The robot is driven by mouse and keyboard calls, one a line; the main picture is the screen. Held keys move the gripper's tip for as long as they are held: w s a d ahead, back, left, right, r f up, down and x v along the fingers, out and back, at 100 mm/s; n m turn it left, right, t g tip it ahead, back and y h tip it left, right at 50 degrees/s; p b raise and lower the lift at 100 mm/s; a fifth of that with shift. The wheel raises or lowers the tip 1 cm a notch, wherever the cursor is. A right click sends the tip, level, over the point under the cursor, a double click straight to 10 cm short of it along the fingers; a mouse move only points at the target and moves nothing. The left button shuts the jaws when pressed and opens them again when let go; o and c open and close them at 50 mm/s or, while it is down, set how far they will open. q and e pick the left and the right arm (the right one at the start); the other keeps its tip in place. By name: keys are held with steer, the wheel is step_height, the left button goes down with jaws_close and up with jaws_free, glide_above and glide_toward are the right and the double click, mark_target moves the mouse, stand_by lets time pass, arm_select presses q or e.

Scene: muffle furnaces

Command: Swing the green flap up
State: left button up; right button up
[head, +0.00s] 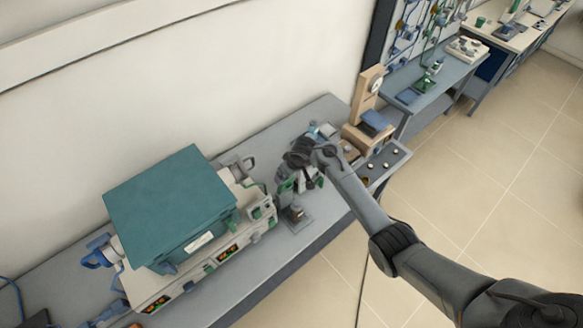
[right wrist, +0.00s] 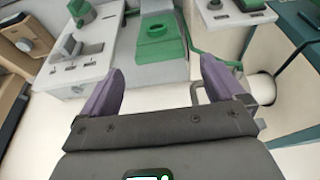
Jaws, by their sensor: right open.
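A large teal-green box-shaped furnace body (head: 170,205) sits on a pale base unit with lit displays at the left of the bench. I cannot tell for sure which part is the green flap. A green-topped part (right wrist: 160,48) with a raised ring shows beyond my right fingers in the right wrist view. My right gripper (head: 298,184) is over the bench, to the right of the furnace. In the right wrist view (right wrist: 160,82) its two purple fingers are spread with nothing between them. My left gripper is out of view.
A pale device with a green knob (right wrist: 80,10) is at the upper left of the right wrist view. A small dark stand (head: 296,217) is near the bench's front edge. A beige instrument (head: 368,105) stands beyond my right arm. The bench (head: 318,114) has bare room along the wall.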

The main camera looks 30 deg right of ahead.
steer(key=v, duration=0.2)
steer(key=shift+s+r, duration=0.1)
steer(key=shift+r, duration=0.25)
